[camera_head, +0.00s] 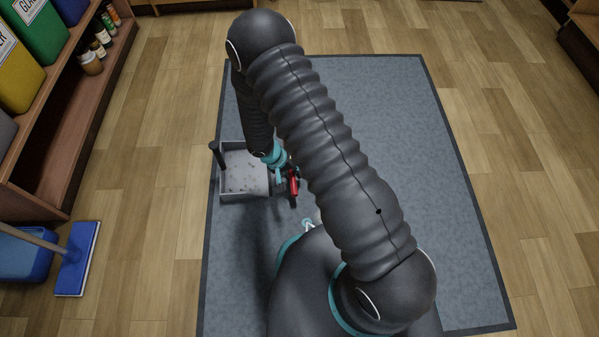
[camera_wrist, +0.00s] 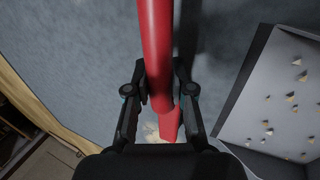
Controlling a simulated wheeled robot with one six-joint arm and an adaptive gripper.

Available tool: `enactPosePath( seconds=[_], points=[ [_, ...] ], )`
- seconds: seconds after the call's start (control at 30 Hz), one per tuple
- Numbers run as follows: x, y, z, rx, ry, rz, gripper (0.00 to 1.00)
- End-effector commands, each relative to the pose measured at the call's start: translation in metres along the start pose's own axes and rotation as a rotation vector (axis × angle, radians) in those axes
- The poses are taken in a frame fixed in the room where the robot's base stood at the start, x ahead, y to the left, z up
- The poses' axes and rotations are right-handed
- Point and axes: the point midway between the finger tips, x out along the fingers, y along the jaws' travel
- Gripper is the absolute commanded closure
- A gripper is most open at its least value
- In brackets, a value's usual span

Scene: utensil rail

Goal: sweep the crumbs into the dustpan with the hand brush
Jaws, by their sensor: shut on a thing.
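The grey dustpan (camera_head: 245,180) lies on the blue-grey mat, left of my arm in the head view, with its dark handle (camera_head: 217,154) standing at its left side. Several crumbs (camera_head: 243,186) lie inside it. In the wrist view the dustpan (camera_wrist: 242,112) is at the right, with scattered crumbs (camera_wrist: 267,123) on its pale floor. My gripper (camera_wrist: 160,88) is shut on the red handle of the hand brush (camera_wrist: 156,40). In the head view the red brush (camera_head: 294,187) is just right of the dustpan. Its bristles are mostly hidden.
The mat (camera_head: 400,90) is clear to the right and behind. A shelf (camera_head: 75,130) with coloured bins and jars stands at the left. A blue mop (camera_head: 77,258) and blue bucket (camera_head: 22,255) are at the lower left on the wooden floor.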

Motion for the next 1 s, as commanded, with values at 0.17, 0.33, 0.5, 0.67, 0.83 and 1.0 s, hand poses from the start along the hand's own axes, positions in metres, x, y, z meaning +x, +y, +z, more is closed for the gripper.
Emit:
enactPosePath(
  seconds=[0.17,0.33,0.5,0.67,0.83,1.0],
  points=[
    [-0.005,-0.012,0.0,-0.003,0.001,0.0,1.0],
    [-0.006,-0.016,0.0,-0.001,0.0,0.0,1.0],
    [-0.011,-0.023,0.0,-0.001,0.001,0.0,1.0],
    [-0.015,-0.033,-0.001,-0.003,0.002,0.0,1.0],
    [-0.021,-0.048,-0.001,-0.002,0.001,0.0,1.0],
    [-0.026,-0.061,-0.002,-0.002,0.002,-0.001,1.0]
  ],
)
